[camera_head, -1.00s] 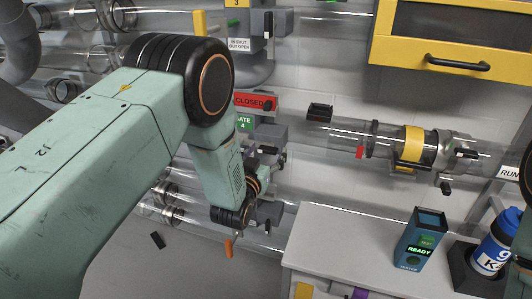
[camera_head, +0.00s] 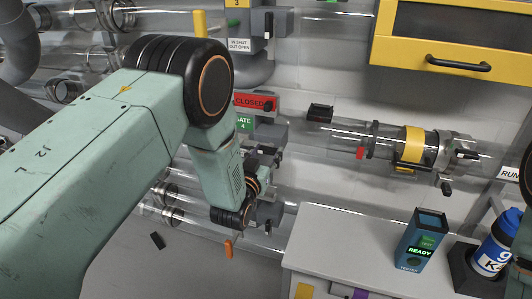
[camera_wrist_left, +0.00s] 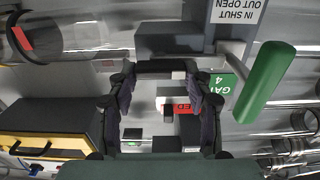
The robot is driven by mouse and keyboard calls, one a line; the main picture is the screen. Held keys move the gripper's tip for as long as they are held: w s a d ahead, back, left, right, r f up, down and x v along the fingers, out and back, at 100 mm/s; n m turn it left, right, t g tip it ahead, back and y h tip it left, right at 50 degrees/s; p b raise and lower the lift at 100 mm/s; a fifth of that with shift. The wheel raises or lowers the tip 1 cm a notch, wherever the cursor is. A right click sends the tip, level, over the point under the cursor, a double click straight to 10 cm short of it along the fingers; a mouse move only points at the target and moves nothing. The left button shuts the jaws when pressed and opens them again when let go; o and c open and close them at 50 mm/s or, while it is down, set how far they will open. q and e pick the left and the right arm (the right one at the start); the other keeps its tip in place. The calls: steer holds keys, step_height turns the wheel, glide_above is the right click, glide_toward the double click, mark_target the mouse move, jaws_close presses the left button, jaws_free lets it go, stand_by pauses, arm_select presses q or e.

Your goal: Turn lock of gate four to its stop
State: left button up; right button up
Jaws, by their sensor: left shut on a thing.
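The green gate 4 sign (camera_head: 243,123) is on the pipe wall in the head view, below a red CLOSED sign (camera_head: 255,102). My left gripper (camera_head: 266,163) is at the gate 4 fittings, just below and right of the sign, partly hidden by its own wrist. In the left wrist view, which sees the signs upside down, its fingers stand either side of a dark bar (camera_wrist_left: 165,67), which looks like the lock of gate four. The gripper is shut on it. How far the lock is turned cannot be told. My right gripper is not in view.
A green handle (camera_wrist_left: 265,80) sticks out close beside the fingers in the left wrist view. Clear pipes run along the wall. A white cabinet (camera_head: 335,240) at lower right bears a READY tester (camera_head: 420,240) and a blue bottle (camera_head: 492,255). A yellow cupboard (camera_head: 455,55) hangs above.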

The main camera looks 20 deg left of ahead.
arm_select(q)
jaws_close()
steer(key=n, duration=0.4)
steer(key=shift+p, duration=0.35)
steer(key=n, duration=0.4)
steer(key=shift+a+n+p, duration=0.15)
steer(key=shift+n+p, duration=0.15)
steer(key=n, duration=0.4)
steer(key=shift+f, duration=0.1)
steer(key=n+p, duration=0.1)
steer(key=n, duration=0.4)
steer(key=shift+f, duration=0.1)
steer(key=shift+n, duration=0.3)
steer(key=o, duration=1.5)
jaws_free()
steer(key=shift+w, duration=0.1)
steer(key=shift+a, duration=0.1)
